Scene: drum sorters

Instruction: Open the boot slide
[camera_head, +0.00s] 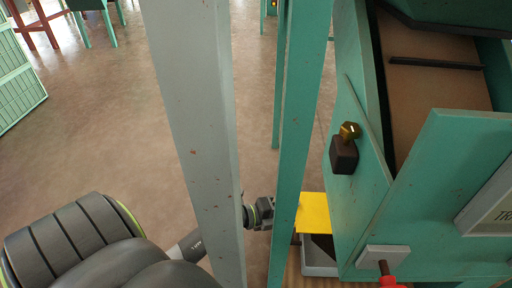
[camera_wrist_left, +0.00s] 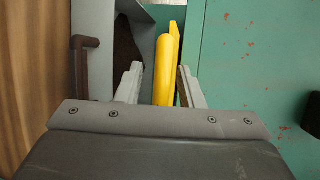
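The boot slide appears to be the yellow plate (camera_head: 313,212) low on the green machine in the head view. In the left wrist view a yellow bar with a thin yellow edge behind it (camera_wrist_left: 165,72) stands upright in the picture. My left gripper (camera_head: 262,213) reaches in from the left, partly hidden by the posts. In the left wrist view its two fingers (camera_wrist_left: 159,88) are apart, one on each side of the yellow bar. A gap shows at the left finger; the right finger is very close to the yellow. My right gripper is not in view.
A grey post (camera_head: 200,130) and a green post (camera_head: 300,110) stand in front of my left arm. The green machine (camera_head: 420,190) fills the right. A grey bin (camera_head: 318,262) sits below the yellow plate. A brown handle (camera_wrist_left: 82,65) is left of the fingers.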

